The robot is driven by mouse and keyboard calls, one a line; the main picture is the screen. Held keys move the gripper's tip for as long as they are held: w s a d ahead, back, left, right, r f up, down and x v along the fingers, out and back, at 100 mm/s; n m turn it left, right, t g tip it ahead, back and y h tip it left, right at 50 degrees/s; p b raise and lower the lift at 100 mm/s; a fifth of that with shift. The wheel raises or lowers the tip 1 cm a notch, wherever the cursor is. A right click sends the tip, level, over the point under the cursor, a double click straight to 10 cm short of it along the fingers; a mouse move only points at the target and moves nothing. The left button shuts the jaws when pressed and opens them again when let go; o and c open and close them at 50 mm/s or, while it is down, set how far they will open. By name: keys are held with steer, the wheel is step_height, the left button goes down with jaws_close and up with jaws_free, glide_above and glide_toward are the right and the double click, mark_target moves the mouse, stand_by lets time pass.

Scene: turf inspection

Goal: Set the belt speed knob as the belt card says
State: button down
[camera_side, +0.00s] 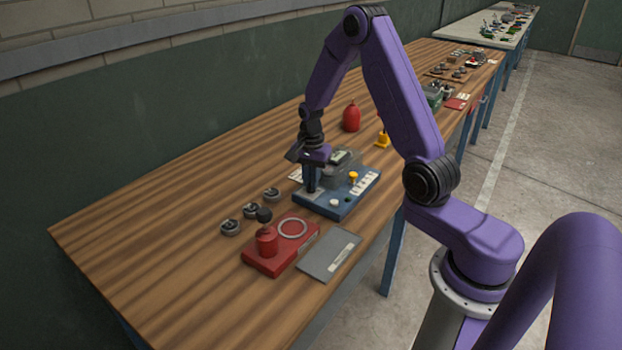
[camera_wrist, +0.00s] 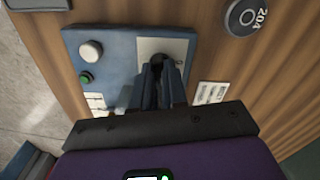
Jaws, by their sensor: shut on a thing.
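The blue control box (camera_side: 325,208) stands on the wooden bench; its blue top also shows in the wrist view (camera_wrist: 112,44). My gripper (camera_side: 311,183) points down over its left part. In the wrist view, my gripper (camera_wrist: 162,72) is shut on a dark knob (camera_wrist: 180,47) on a pale grey plate (camera_wrist: 150,45). The fingers hide most of the knob, so its pointer and setting cannot be read. A white card (camera_wrist: 211,93) with printing lies on the bench beside the box; it also shows in the side view (camera_side: 296,175). Its print is too small to read surely.
The box also bears a white knob (camera_wrist: 91,50), a green button (camera_wrist: 86,77) and a yellow knob (camera_side: 353,177). Numbered grey discs (camera_wrist: 243,17), a red fixture (camera_side: 262,262) and a grey plate (camera_side: 330,255) lie nearby. A red bottle (camera_side: 351,117) stands behind.

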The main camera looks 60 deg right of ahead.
steer(key=shift+m, duration=1.1)
steer(key=c, duration=1.2)
jaws_free()
steer(key=shift+o, duration=0.2)
steer(key=shift+r, duration=0.1)
step_height(320, 180, up, 17)
steer(key=shift+r, duration=0.15)
steer(key=shift+a, duration=0.1)
